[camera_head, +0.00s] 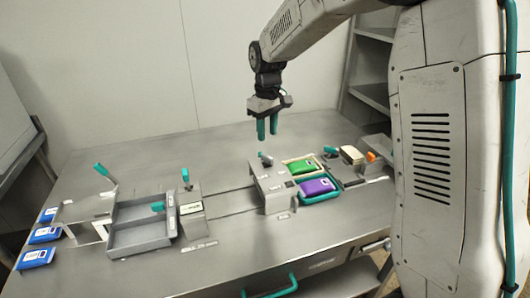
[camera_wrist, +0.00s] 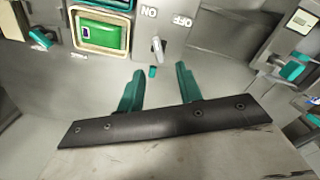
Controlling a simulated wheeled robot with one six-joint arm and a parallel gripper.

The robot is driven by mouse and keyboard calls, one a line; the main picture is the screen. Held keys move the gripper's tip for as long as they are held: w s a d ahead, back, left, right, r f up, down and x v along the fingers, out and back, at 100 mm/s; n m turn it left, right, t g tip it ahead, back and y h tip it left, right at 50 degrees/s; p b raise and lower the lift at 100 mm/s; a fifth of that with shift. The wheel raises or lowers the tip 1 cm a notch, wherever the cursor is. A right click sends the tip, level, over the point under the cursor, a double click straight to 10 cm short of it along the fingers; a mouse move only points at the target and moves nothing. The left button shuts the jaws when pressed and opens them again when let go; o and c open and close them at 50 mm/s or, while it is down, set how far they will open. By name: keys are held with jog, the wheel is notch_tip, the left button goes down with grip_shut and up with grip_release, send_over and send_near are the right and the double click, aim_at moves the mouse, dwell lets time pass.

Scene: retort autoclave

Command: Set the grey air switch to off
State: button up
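A grey switch housing (camera_head: 272,188) stands near the middle of the table, with a small teal-tipped lever (camera_head: 265,158) on top. In the wrist view the housing top carries ON and OFF marks, and the silver lever (camera_wrist: 158,46) stands just below and between them. I cannot tell clearly which mark it leans to. My gripper (camera_head: 267,134) hangs above the housing, pointing down, apart from the lever.
Trays with a green pack (camera_head: 302,167) and a purple pack (camera_head: 317,187) sit right of the housing. At left are a grey open tray (camera_head: 140,241), another teal lever (camera_head: 186,178) and several blue packs (camera_head: 45,234). The table's back is clear.

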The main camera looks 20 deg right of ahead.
aim_at(265, 155)
jog(key=shift+w+a+f, duration=0.1)
jog(key=shift+w+f, duration=0.4)
jog(key=shift+f, duration=0.05)
jog(key=shift+w+f, duration=0.15)
jog(key=shift+f, duration=0.2)
notch_tip(265, 155, down, 7)
jog(key=shift+f, duration=0.1)
grip_shut()
